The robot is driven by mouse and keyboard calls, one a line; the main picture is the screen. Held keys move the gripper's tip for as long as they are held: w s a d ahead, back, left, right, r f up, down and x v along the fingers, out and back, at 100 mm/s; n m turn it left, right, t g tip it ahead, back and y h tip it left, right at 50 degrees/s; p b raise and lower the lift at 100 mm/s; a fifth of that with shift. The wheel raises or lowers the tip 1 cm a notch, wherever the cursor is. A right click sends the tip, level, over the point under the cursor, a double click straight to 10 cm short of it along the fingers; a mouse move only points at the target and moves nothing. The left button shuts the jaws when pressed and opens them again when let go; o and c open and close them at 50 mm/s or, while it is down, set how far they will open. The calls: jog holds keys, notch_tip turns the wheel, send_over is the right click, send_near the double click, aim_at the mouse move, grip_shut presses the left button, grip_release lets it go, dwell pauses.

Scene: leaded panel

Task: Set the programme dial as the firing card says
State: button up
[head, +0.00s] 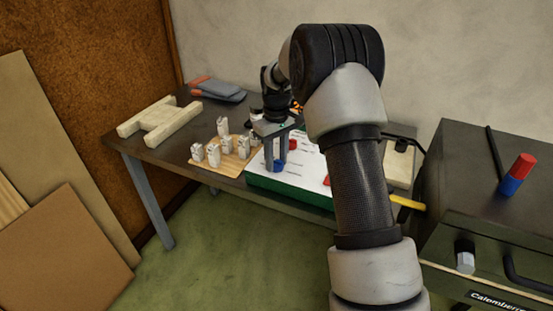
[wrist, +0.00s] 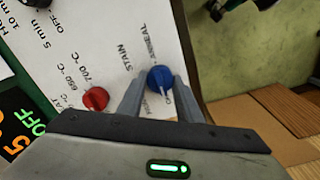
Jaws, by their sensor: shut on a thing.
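The programme dial, a blue knob (wrist: 160,78) with a white pointer, is on the white control panel (head: 300,170), which has a green side. My gripper (wrist: 158,92) has one finger on each side of the knob and is shut on it. The printed words STAIN and ANNEAL are beside the knob; a further label is partly hidden by a finger. I cannot tell for sure which word the pointer faces. In the head view my gripper (head: 278,154) reaches down to the blue knob (head: 278,166) at the panel's left. I cannot make out a firing card.
A red temperature knob (wrist: 95,98) is close to one finger; a black timer knob and a lit display reading OFF are farther along. Several pale pieces stand on a wooden board (head: 205,164) left of the panel. A dark kiln (head: 465,190) is at right.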

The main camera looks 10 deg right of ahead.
aim_at(277, 160)
jog(key=shift+m, duration=0.3)
jog(key=m+p, duration=0.1)
jog(key=m, duration=0.4)
jog(key=m+p, duration=0.1)
jog(key=m, duration=0.5)
dwell(0.4)
jog(key=o, duration=1)
jog(key=shift+o, duration=0.2)
notch_tip(277, 160, up, 18)
jog(key=p, duration=0.1)
jog(key=shift+f, duration=0.25)
